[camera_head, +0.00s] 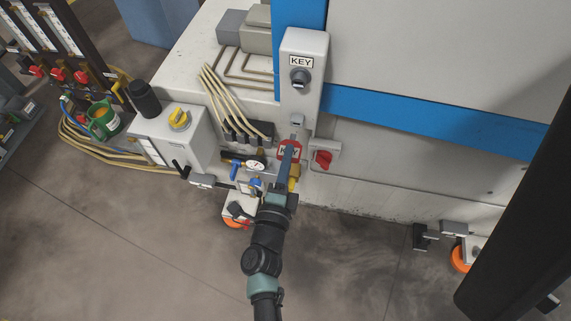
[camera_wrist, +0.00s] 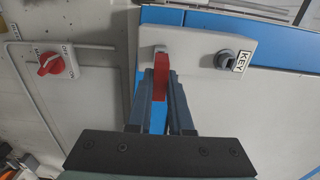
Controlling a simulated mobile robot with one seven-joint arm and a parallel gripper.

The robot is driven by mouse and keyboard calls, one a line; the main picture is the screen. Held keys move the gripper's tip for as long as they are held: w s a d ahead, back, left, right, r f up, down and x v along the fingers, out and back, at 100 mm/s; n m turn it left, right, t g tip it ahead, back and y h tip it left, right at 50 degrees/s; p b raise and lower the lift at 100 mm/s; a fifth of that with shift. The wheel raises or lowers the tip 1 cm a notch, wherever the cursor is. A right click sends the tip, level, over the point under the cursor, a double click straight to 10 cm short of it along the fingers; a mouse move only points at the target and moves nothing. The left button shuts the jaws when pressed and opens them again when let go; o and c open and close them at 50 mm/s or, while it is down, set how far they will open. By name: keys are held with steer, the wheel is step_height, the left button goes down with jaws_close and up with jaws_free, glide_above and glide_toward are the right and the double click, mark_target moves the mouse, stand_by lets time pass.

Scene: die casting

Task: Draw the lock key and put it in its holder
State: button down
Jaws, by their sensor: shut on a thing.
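The lock key, with a red tag (camera_head: 289,149), is between the fingers of my gripper (camera_head: 287,163). In the wrist view the red key tag (camera_wrist: 161,76) stands between the two fingertips (camera_wrist: 161,88), with my gripper shut on it. A pale box marked KEY (camera_head: 306,48) carries a dark round key lock (camera_head: 300,78), which shows no key in it; the lock is also in the wrist view (camera_wrist: 226,60). A small grey holder (camera_head: 297,120) is at the box's lower end, also in the wrist view (camera_wrist: 160,50). The key's upper end is at this holder; I cannot tell whether it is seated.
A red rotary switch (camera_head: 323,158) is just right of my gripper; it also shows in the wrist view (camera_wrist: 50,64). A gauge (camera_head: 256,165) and valves sit close on the left. A grey box with a yellow knob (camera_head: 179,118) is farther left.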

mark_target(292, 142)
steer(key=shift+w+d, duration=0.15)
steer(key=shift+w, duration=0.6)
steer(key=shift+w, duration=0.25)
stand_by(0.9)
steer(key=shift+w+d, duration=0.15)
steer(key=shift+w, duration=0.15)
steer(key=shift+w+d+b, duration=0.2)
steer(key=shift+w+b, duration=0.3)
steer(key=shift+w, duration=0.55)
steer(key=c, duration=0.7)
jaws_free()
steer(key=shift+c, duration=0.2)
steer(key=s+a, duration=0.2)
steer(key=s, duration=1)
steer(key=shift+s+a+b, duration=0.3)
steer(key=shift+s+b, duration=0.05)
steer(key=shift+b, duration=0.05)
